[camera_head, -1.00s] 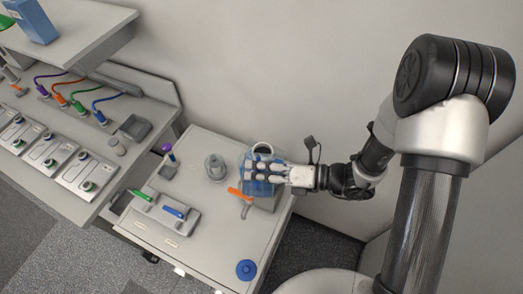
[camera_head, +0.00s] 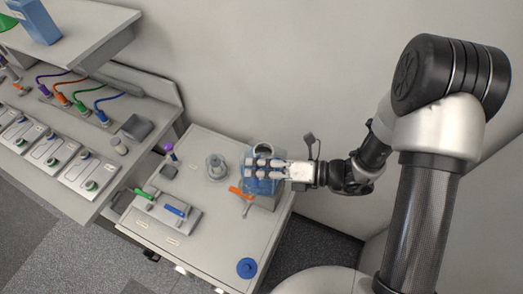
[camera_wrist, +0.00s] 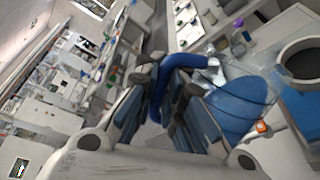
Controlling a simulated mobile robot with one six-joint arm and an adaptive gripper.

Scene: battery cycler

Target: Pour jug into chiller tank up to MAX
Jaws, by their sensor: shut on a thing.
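The clear jug (camera_wrist: 238,75) has a thick blue handle (camera_wrist: 163,92) and blue liquid inside. My gripper (camera_wrist: 158,105) is shut on that handle. In the head view my gripper (camera_head: 264,169) covers much of the jug, which shows as a bluish clear shape over the chiller. The chiller tank (camera_head: 266,203) is a grey box at the cart's right rear, with a round, dark-centred opening (camera_head: 263,149) just behind the fingers. A round opening shows beside the jug in the wrist view (camera_wrist: 304,60). The MAX mark and the tank's liquid level cannot be made out.
An orange-handled part (camera_head: 238,193) is at the chiller's left front. A clear grey fitting (camera_head: 216,167) stands left of it. Green and blue handled tools lie in a tray (camera_head: 168,213). A blue round cap (camera_head: 247,267) lies at the front. The wall is close behind.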

